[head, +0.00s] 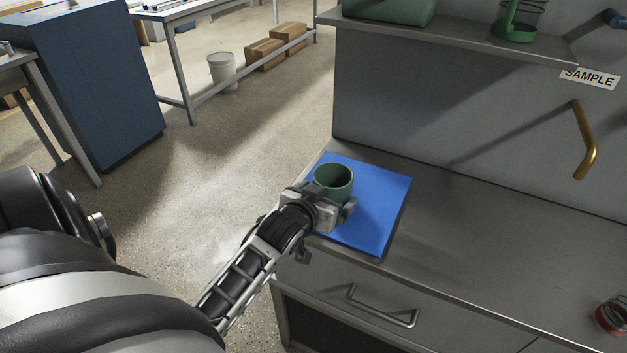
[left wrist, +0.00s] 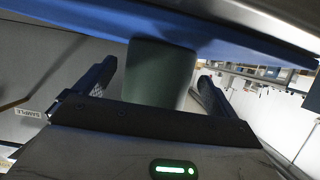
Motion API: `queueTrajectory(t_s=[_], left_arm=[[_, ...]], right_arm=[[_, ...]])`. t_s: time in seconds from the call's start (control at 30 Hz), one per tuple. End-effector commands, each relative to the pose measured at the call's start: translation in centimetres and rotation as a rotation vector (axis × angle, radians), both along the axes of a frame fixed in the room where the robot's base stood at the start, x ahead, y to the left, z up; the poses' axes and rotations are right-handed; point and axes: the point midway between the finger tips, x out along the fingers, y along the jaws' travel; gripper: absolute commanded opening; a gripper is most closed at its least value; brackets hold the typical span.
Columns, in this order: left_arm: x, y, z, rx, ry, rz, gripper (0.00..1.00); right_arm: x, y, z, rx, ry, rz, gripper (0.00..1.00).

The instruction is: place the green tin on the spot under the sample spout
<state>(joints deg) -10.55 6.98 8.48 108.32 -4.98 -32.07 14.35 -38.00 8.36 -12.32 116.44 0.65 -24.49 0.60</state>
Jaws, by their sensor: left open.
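The green tin (head: 334,180) stands upright, open at the top, on a blue mat (head: 378,212) at the left end of the grey counter. My left gripper (head: 336,207) is at the tin's near side, low over the mat. In the left wrist view the tin (left wrist: 158,74) is between the two open fingers (left wrist: 150,88), with a gap on each side. The brass sample spout (head: 584,145) comes out of the back wall at the right, below the SAMPLE label (head: 589,78). The spot under it cannot be made out. My right gripper is not in view.
A shelf (head: 450,36) above the counter holds a green box (head: 390,10) and a green wire holder (head: 516,22). A red-rimmed container (head: 612,314) stands at the right edge. The counter between mat and spout is clear. A drawer handle (head: 382,307) juts out in front.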

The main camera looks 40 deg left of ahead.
Motion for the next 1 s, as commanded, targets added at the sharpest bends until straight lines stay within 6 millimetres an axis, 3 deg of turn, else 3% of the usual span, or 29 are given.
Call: queueTrajectory(t_s=[0.2, 0.47, 0.7, 0.83, 1.0], left_arm=[[-4.5, -1.1, 1.8, -0.001, 0.003, 0.000, 0.95], [-7.4, -1.8, 3.2, -0.001, 0.000, 0.000, 0.99], [-11.1, -2.5, 7.9, 0.020, -0.085, 0.001, 0.99], [-9.8, -2.2, 7.7, 0.022, -0.093, 0.000, 0.99], [-6.4, -1.4, 6.7, 0.022, -0.094, 0.000, 0.99]], right_arm=[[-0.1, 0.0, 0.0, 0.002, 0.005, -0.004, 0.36], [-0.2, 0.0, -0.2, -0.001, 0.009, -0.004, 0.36], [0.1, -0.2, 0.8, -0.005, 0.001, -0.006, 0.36], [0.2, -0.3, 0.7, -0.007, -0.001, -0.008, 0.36], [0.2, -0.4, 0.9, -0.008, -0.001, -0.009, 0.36]])
